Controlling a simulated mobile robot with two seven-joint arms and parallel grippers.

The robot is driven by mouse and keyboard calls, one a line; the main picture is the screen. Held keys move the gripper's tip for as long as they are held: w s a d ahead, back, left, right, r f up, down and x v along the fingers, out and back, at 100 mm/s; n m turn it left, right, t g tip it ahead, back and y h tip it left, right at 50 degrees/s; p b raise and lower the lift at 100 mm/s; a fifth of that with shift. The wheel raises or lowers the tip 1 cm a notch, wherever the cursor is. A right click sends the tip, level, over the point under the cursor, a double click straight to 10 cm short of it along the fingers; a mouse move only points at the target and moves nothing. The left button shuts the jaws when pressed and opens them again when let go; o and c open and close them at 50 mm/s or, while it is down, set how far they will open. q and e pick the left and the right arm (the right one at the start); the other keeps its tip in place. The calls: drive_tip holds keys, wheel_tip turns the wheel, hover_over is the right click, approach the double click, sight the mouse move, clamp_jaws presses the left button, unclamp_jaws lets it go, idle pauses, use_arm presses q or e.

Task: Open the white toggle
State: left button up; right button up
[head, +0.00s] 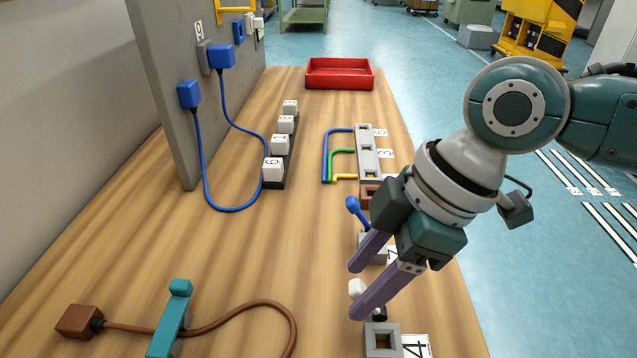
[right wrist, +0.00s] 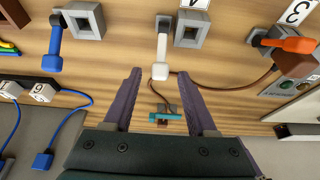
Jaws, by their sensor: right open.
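The white toggle (head: 357,287) shows in the head view near the table's right side, partly hidden by my right gripper. In the right wrist view the white toggle (right wrist: 161,50) is a lever with a rounded white tip pointing toward the gripper. My right gripper (right wrist: 159,74) is open, with its two purple fingers pointing toward the toggle. The toggle's tip lies between the fingertips, with a gap on each side. In the head view my right gripper (head: 358,290) comes in from the right over the table. My left gripper does not show.
A blue toggle (right wrist: 55,50) and an orange toggle (right wrist: 290,44) stand on either side. A grey socket block (right wrist: 190,30) is right next to the white toggle. A brown cable with a teal clamp (head: 172,320) lies in front. A red tray (head: 340,84) is at the back.

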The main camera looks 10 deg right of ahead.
drive_tip(key=shift+c, duration=0.2)
clamp_jaws()
